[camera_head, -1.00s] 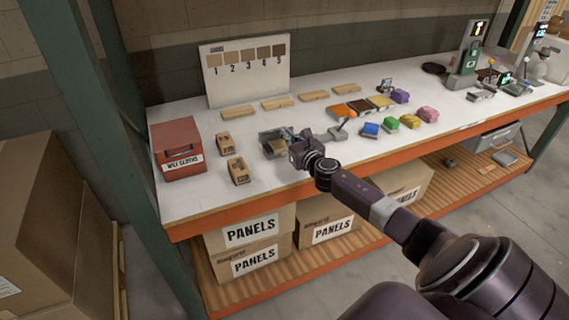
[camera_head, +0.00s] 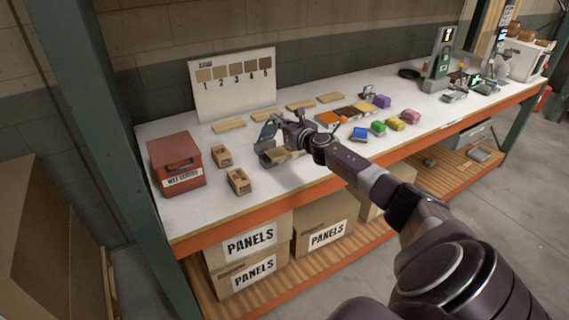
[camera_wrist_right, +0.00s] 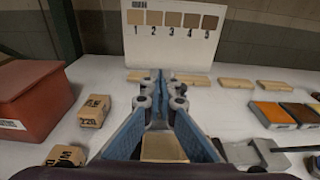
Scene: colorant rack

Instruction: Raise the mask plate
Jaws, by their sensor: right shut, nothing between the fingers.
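My left gripper is out of view.
A red box (camera_head: 176,160) and two small tan blocks (camera_head: 239,181) stand left of the fixture. A numbered sample board (camera_head: 235,85) is behind, with several wooden strips in front.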

